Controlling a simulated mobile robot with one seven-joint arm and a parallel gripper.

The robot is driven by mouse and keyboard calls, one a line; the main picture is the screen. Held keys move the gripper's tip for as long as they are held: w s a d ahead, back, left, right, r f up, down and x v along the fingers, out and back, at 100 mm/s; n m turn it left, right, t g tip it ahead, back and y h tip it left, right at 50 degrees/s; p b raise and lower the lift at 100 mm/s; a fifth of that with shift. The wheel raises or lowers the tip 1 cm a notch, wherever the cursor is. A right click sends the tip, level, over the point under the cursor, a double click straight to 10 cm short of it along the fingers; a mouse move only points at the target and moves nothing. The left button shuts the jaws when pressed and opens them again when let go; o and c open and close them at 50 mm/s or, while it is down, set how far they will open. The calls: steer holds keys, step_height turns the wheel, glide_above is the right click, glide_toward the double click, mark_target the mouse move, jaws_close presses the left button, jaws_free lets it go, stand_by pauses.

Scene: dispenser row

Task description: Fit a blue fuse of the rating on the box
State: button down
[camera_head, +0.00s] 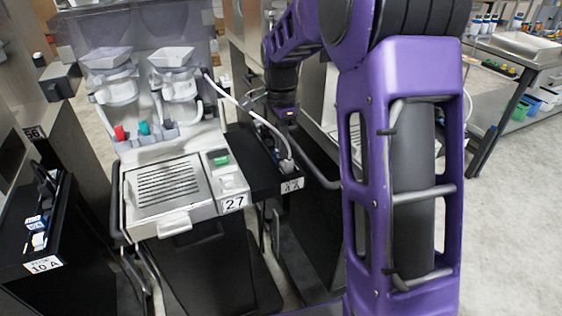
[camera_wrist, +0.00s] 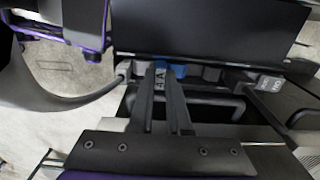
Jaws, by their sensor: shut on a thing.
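My gripper (camera_wrist: 168,84) is shut on a small blue piece with a white printed label, which looks like a blue fuse (camera_wrist: 179,70). The rating on the label is too small to read. In the head view, my wrist is behind the dispenser's right side, above a black box, and the fingertips are hard to make out. That black box (camera_head: 262,180) bears a white label (camera_head: 291,186) ending in A; its number is unclear. At the left, a black box (camera_head: 18,254) labelled 10 A (camera_head: 43,265) holds blue and white fuses (camera_head: 36,222).
A white dispenser (camera_head: 165,190) marked 27 stands in the middle, with two clear hoppers and red and teal parts. A white cable (camera_head: 232,100) arcs from it to the black box. A metal handrail (camera_head: 305,155) runs beside my arm. Open floor (camera_head: 520,210) lies at the right.

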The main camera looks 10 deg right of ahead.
steer(key=shift+f, duration=0.1)
steer(key=c, duration=0.8)
jaws_free()
steer(key=shift+o, duration=0.2)
steer(key=shift+o, duration=0.8)
step_height(320, 180, up, 7)
steer(key=p, duration=0.6)
